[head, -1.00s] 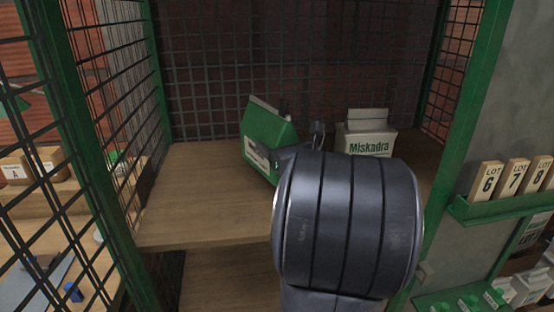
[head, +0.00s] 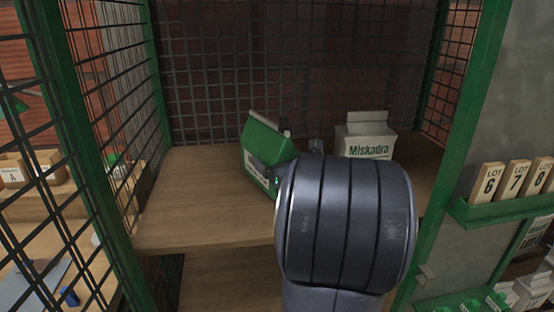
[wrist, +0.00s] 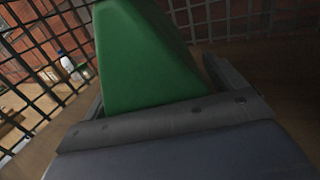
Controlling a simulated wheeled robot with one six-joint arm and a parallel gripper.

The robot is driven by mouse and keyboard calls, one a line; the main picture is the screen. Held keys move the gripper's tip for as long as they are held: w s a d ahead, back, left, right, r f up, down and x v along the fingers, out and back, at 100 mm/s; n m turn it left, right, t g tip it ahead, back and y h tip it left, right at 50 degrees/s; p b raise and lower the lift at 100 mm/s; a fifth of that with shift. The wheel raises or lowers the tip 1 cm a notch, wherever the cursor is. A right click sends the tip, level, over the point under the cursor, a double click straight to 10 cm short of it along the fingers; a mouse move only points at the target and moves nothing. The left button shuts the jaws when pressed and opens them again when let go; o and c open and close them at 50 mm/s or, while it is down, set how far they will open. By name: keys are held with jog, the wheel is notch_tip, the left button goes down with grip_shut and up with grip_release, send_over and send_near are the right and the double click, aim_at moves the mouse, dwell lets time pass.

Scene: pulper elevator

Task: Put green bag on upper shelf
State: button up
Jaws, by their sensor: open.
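The green bag (head: 268,143), with a pale lower part, is on the upper wooden shelf (head: 185,215), left of a white bag. It looks a little tilted, and its base is partly hidden by my arm. My gripper (head: 300,158) is at the bag's right side, mostly hidden behind my wrist in the head view. In the wrist view the green bag (wrist: 145,60) stands between the fingers of my gripper (wrist: 155,78), which are open. The right finger shows a gap to the bag; contact on the left side cannot be told.
A white Miskadra bag (head: 367,138) stands on the same shelf at the right. Wire mesh closes the back and left side, with green posts (head: 465,150) at the front. A lower shelf (head: 220,280) lies below. The shelf's left part is clear.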

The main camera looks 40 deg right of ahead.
jog(key=shift+s+r, duration=0.15)
jog(key=s, duration=0.4)
jog(key=s+a, duration=0.1)
jog(key=s, duration=0.2)
jog(key=s+a, duration=0.1)
jog(key=s, duration=0.3)
jog(key=shift+s, duration=0.3)
